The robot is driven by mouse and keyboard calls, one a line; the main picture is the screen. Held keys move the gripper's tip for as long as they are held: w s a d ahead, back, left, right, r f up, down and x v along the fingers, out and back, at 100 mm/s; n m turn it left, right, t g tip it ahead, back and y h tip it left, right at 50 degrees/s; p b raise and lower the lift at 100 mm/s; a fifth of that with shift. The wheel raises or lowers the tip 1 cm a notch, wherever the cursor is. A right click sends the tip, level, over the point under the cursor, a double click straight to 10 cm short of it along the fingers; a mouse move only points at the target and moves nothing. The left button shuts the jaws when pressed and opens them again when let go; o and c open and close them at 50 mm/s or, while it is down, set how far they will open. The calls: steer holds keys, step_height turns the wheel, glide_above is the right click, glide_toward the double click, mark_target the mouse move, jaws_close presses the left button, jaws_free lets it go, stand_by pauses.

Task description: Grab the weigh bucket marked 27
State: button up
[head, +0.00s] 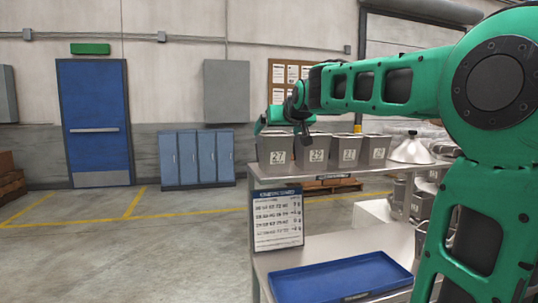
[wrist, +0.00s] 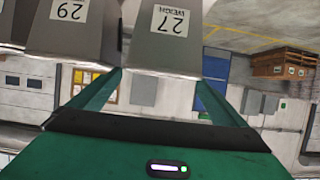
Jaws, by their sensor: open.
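The grey weigh bucket marked 27 (head: 276,146) stands leftmost in a row on the upper shelf. In the upside-down wrist view, the bucket marked 27 (wrist: 166,48) shows its label at top centre, with a bucket marked 29 (wrist: 70,38) to its left. My green gripper (wrist: 161,84) is open and empty, its fingers spread to either side of the 27 bucket's near end. I cannot tell whether they touch it. In the head view my gripper (head: 284,121) is at the top of that bucket, partly hidden by the wrist.
The 29 bucket (head: 315,148) stands close on the right, then two more buckets (head: 346,150) (head: 375,150) with hard-to-read labels and a metal cone (head: 411,149). A blue tray (head: 340,277) lies on the lower shelf. The floor to the left is open.

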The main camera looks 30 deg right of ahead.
steer(key=x, duration=0.5)
steer(key=shift+w+a+f, duration=0.1)
steer(key=shift+w, duration=0.25)
steer(key=shift+c, duration=0.7)
